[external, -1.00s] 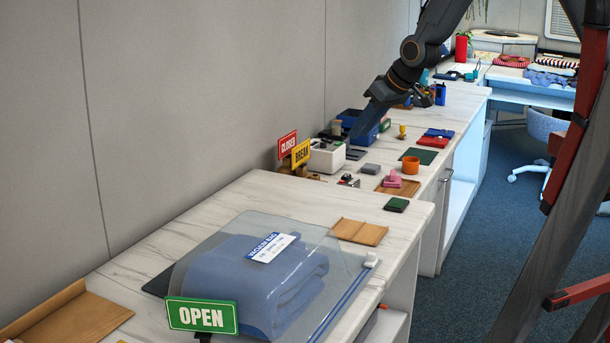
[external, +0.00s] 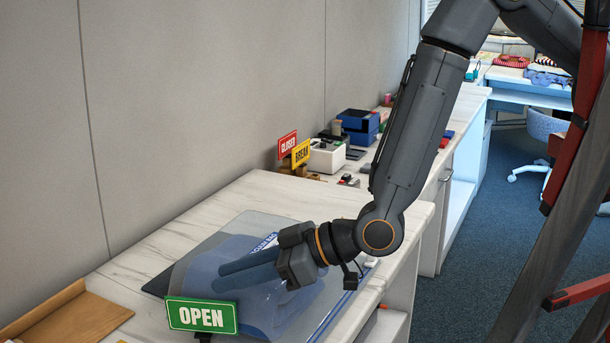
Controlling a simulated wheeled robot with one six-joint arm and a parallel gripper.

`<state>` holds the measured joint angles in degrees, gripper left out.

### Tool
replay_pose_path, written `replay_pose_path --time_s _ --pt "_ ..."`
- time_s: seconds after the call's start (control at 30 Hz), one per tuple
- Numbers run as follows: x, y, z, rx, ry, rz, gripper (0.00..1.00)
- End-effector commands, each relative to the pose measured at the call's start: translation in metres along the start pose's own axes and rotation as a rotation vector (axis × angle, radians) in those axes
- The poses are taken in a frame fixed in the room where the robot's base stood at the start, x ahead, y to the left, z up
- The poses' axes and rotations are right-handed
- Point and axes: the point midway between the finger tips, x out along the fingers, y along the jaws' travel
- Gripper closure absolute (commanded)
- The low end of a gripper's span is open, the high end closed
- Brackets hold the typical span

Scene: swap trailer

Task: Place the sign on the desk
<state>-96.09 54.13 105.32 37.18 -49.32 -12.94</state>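The green OPEN sign (external: 202,316) stands upright at the front of the white marbled desk (external: 150,237), near the picture's bottom edge. A red CLOSED sign (external: 288,145) and a yellow BREAK sign (external: 301,153) stand at the desk's far end by the wall. My gripper (external: 217,277) is low over the clear bag with the folded blue cloth, its fingers pointing left, just behind and above the OPEN sign. It looks apart from the sign. Its fingers overlap in this view, so the gap between them cannot be judged.
The clear bag (external: 328,309) with blue cloth covers much of the near desk. A wooden tray (external: 75,318) lies at the left. A white box (external: 326,157) and blue bins (external: 358,126) stand farther back. Bare desk shows behind the bag.

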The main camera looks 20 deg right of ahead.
Motion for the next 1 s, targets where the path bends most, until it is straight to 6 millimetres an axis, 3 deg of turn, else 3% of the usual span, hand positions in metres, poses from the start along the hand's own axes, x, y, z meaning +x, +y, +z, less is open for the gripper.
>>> replay_pose_path --time_s 0.1,0.2,0.8,1.0 --pt "-0.006 -0.023 0.008 -0.015 0.014 -0.019 0.73" --pt "-0.003 -0.028 0.011 -0.017 0.018 -0.022 0.73" --pt "0.064 -0.021 0.019 -0.016 0.018 -0.022 0.73" --pt "0.071 -0.021 0.017 -0.016 0.017 -0.022 0.73"
